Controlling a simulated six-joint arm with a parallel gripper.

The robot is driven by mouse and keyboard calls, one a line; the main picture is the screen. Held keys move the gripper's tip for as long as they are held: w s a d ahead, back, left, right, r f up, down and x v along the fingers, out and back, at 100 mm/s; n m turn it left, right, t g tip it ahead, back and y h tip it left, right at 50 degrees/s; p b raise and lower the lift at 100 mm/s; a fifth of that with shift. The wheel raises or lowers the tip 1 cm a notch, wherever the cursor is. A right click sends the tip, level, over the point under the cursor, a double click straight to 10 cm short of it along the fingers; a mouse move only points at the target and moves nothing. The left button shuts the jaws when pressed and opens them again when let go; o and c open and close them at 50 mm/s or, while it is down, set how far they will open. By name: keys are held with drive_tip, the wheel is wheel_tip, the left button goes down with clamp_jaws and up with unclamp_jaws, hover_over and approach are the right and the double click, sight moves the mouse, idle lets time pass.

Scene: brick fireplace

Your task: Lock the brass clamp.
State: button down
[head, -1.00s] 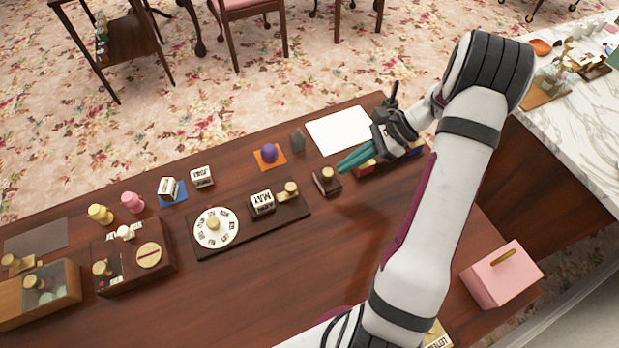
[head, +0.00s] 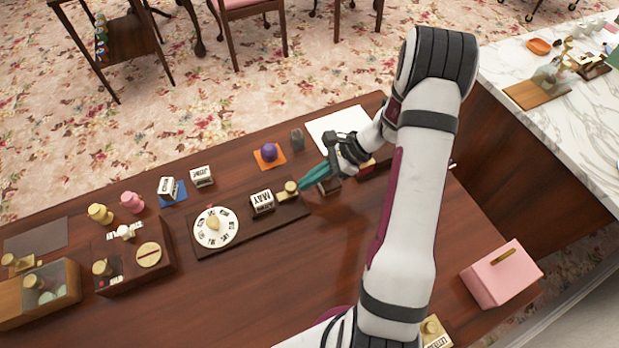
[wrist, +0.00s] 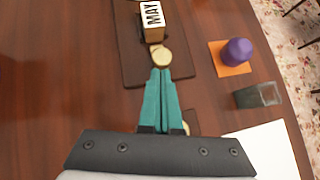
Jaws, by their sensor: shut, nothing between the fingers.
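The brass clamp (head: 290,188) has a round brass knob at the right end of a dark board (head: 240,233). It stands beside the MAY block (head: 262,202). In the wrist view the brass clamp (wrist: 162,57) lies just ahead of the fingertips, with the MAY block (wrist: 152,20) beyond it. My gripper (head: 302,187) has teal fingers closed together with nothing between them. In the wrist view my gripper (wrist: 161,72) has its tips at the near side of the knob; I cannot tell whether they touch it.
A white dial (head: 216,228) is on the board's left part. A purple ball (head: 269,152) on an orange square and a grey piece (head: 297,139) stand behind.

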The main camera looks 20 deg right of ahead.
drive_tip(key=shift+a, duration=1)
drive_tip(key=d, duration=0.2)
drive_tip(key=s+d, duration=0.1)
drive_tip(key=d, duration=0.1)
drive_tip(key=shift+d+r, duration=0.15)
drive_tip(key=shift+d, duration=0.2)
drive_tip(key=v, duration=0.9)
drive_tip(key=shift+d+r, duration=0.15)
drive_tip(key=shift+r, duration=0.05)
